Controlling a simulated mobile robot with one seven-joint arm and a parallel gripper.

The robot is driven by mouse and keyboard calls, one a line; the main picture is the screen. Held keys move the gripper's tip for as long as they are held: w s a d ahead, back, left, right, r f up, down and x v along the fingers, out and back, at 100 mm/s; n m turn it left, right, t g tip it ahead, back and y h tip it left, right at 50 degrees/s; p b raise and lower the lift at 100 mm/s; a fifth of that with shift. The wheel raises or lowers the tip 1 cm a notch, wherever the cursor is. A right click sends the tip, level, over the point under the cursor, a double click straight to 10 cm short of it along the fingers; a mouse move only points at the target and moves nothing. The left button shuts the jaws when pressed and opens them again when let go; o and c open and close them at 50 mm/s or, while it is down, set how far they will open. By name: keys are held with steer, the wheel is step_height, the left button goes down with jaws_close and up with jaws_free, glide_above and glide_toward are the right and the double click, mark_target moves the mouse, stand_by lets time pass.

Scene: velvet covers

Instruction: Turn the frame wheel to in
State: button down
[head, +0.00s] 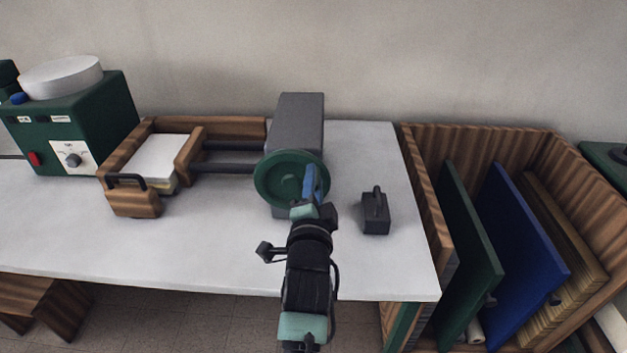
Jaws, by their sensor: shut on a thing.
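The frame wheel (278,178) is a green disc on the front of a grey block (300,115), towards the middle of the white table. The wooden frame (190,152) lies left of the block, joined to it by dark rods (228,157). A white stack (160,157) lies inside the frame. My gripper (311,184) is at the wheel's right side and shut on it, seemingly at its handle. The fingertips and the gripped part are largely hidden by my gripper. Any marking for "in" on the wheel is not readable.
A green machine (85,120) with a knob and a white round top stands at the left. A wooden block with a dark handle (133,198) sits before the frame. A small dark weight (376,212) stands right of my gripper. A wooden crate (420,160) holds upright panels at right.

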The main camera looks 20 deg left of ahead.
steer(key=c, duration=0.7)
jaws_free()
steer(key=shift+d+f, duration=0.1)
steer(key=shift+s, duration=0.1)
steer(key=v, duration=1.2)
steer(key=shift+s, duration=0.4)
steer(key=shift+d, duration=0.1)
